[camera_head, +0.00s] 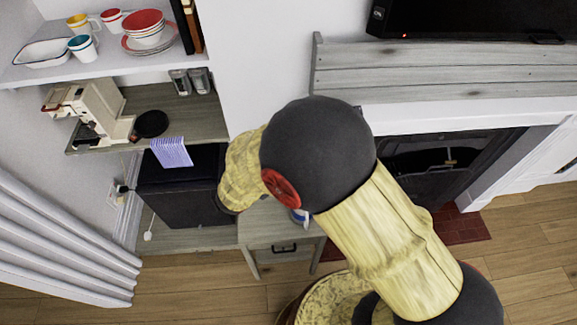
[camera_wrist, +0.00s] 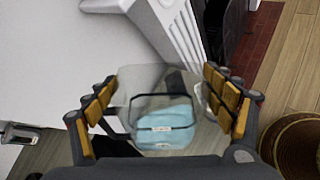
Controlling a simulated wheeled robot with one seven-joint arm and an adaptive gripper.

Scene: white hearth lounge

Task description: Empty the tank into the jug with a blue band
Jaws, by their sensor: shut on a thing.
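In the wrist view my gripper (camera_wrist: 161,80) is shut on a clear, open-topped tank (camera_wrist: 143,78), with one padded finger along each side. Light blue liquid shows inside the tank. In the head view my arm hides the gripper and the tank. A small white and blue piece (camera_head: 300,215) shows beside my arm, over the small grey table; it may be the jug with a blue band, but most of it is hidden. I cannot make out a whole jug in either view.
The small grey table (camera_head: 270,225) has a drawer. A coffee machine (camera_head: 100,108) stands on the grey shelf (camera_head: 195,118) at left; bowls and cups (camera_head: 148,25) sit above. The fireplace (camera_head: 440,165) is at right. A round basket (camera_wrist: 298,145) stands on the wooden floor.

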